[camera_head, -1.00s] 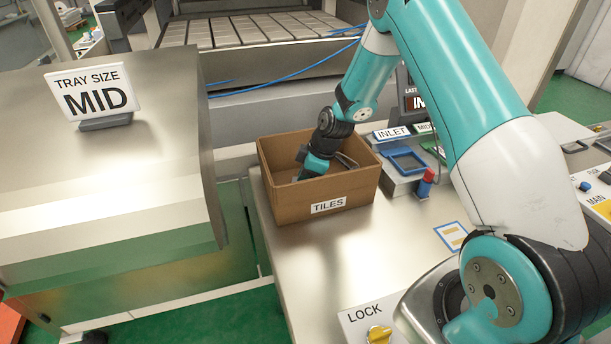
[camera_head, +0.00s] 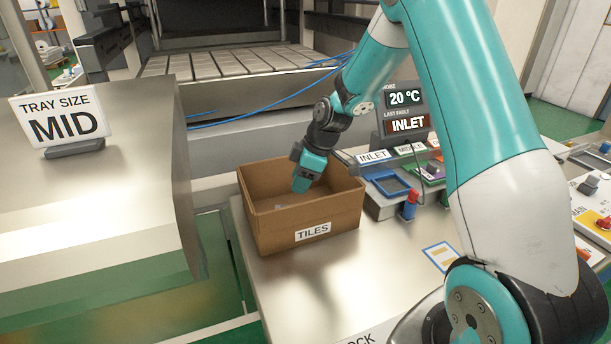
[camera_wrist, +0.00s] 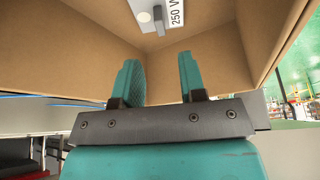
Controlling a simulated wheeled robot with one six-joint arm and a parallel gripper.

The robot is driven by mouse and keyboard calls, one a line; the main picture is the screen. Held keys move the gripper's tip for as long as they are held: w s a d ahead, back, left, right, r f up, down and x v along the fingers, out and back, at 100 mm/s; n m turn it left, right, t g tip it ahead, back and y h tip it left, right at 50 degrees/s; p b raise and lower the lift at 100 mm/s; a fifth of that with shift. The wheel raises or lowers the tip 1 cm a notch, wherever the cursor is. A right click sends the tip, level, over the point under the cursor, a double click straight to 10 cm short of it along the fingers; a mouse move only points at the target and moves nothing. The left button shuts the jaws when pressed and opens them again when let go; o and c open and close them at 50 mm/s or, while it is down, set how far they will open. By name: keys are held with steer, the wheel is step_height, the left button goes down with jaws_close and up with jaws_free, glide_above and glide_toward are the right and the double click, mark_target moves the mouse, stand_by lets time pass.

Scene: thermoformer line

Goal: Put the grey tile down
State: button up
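The grey tile (camera_wrist: 150,18) lies inside the cardboard box at the top of the wrist view, with a white label reading "250 W" and a round pale spot. Part of it is cut off by the picture edge. My gripper (camera_wrist: 157,75) is open, with nothing between its two teal fingers and a gap between it and the tile. In the head view my gripper (camera_head: 301,186) points down into the open box marked TILES (camera_head: 270,240). The front wall hides most of the box floor there.
Right of the box stand a blue-framed INLET holder (camera_head: 389,184), a red-and-blue cylinder (camera_head: 410,205) and a display (camera_head: 406,110) reading 20 °C and INLET. A TRAY SIZE MID sign (camera_head: 62,118) stands at left. The metal table (camera_head: 330,285) before the box is clear.

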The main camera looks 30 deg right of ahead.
steer(key=s+a+r+m+g, duration=0.1)
steer(key=s+a+r+m, duration=0.1)
steer(key=s+a+r, duration=1)
steer(key=s+a+r+m, duration=0.1)
steer(key=s+a, duration=0.2)
steer(key=s, duration=0.5)
steer(key=s+a+m+g+b, duration=0.1)
steer(key=s+a, duration=0.3)
steer(key=s, duration=0.5)
steer(key=shift+s+r+g+b, duration=0.15)
steer(key=shift+r+g+b, duration=0.15)
steer(key=shift+r, duration=0.1)
